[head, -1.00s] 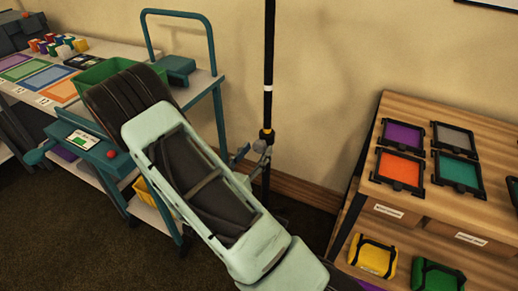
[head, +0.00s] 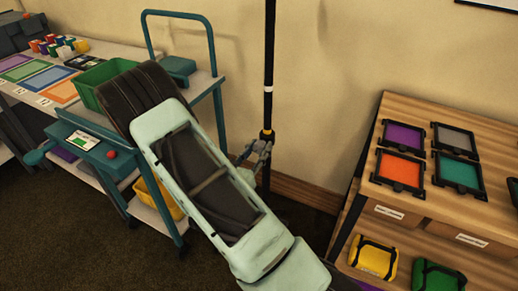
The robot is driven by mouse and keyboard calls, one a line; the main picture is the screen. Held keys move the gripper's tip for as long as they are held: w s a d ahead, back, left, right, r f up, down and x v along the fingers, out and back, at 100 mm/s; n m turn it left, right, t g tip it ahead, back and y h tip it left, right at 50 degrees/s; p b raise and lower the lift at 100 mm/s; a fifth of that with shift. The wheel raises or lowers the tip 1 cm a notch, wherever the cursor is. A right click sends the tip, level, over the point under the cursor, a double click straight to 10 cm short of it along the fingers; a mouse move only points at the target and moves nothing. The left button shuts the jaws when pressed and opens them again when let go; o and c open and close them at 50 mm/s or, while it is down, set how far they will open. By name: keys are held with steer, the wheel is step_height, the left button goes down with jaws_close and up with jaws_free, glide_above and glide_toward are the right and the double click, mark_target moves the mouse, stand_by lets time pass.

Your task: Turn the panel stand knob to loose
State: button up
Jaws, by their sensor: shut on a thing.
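The panel stand (head: 269,60) is a thin black upright pole against the wall, with a white band partway up. A yellow-orange collar (head: 267,133) sits low on the pole, at the height of the knob. My gripper (head: 262,147) is at the pole just below this collar, its grey fingers closed around the knob there. The fingers and my arm hide most of the knob, and its pointer or marking cannot be made out. The stand's foot is mostly hidden behind my arm.
A teal cart (head: 218,95) with a green bin (head: 92,97) and a yellow bin (head: 165,198) stands left of the pole. A wooden shelf (head: 420,205) with framed colour panels stands to the right. Bare wall lies behind the pole.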

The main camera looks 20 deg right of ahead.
steer(key=shift+n+p, duration=0.4)
steer(key=shift+r+n+p, duration=0.15)
steer(key=shift+n+p, duration=0.75)
steer(key=shift+p, duration=0.1)
steer(key=n+p, duration=0.3)
steer(key=shift+n, duration=0.3)
steer(key=n+p, duration=0.3)
steer(key=n, duration=0.2)
steer(key=shift+n+p, duration=0.3)
steer(key=shift+s+f, duration=0.1)
steer(key=shift+f, duration=0.1)
steer(key=o, duration=1.2)
steer(key=shift+c, duration=0.2)
steer(key=v, duration=1.2)
